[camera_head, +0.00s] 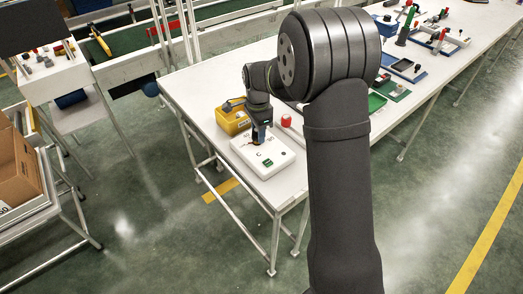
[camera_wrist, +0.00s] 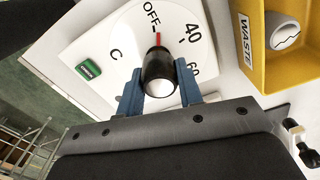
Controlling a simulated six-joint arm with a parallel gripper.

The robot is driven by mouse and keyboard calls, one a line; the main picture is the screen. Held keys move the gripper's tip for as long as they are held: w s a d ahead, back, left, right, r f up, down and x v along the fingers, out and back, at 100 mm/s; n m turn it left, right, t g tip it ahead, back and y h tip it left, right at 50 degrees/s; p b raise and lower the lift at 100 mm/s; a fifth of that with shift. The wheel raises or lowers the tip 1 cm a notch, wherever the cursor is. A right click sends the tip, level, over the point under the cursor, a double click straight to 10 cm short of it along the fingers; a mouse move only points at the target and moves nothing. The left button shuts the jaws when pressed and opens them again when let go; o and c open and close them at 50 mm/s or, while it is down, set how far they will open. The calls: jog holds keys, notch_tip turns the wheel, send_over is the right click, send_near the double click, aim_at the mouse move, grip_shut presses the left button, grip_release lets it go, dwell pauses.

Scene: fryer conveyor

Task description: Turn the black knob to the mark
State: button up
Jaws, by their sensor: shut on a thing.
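The black knob (camera_wrist: 159,72) is in the wrist view, on a white dial with OFF, 40 and 60 printed round it. A red line shows at the knob's upper edge, close to the OFF mark. My gripper (camera_wrist: 160,82) has its two blue fingers on either side of the knob and is shut on it. In the head view my gripper (camera_head: 260,135) points down onto the white control box (camera_head: 275,160), and the knob is hidden there. A green switch (camera_wrist: 88,69) sits on the box left of the dial.
A yellow WASTE bin (camera_wrist: 254,50) with a light round item in it stands beside the box; it also shows in the head view (camera_head: 232,120). A red object (camera_head: 286,120) stands behind the box. The table's front edge is close to the box.

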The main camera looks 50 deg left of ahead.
jog(key=m, duration=0.4)
jog(key=shift+a+r, duration=0.1)
jog(key=shift+m, duration=0.7)
jog(key=m, duration=0.3)
jog(key=shift+a, duration=0.1)
jog(key=o, duration=0.9)
jog(key=shift+w, duration=0.1)
jog(key=shift+c, duration=0.2)
jog(key=shift+o, duration=0.9)
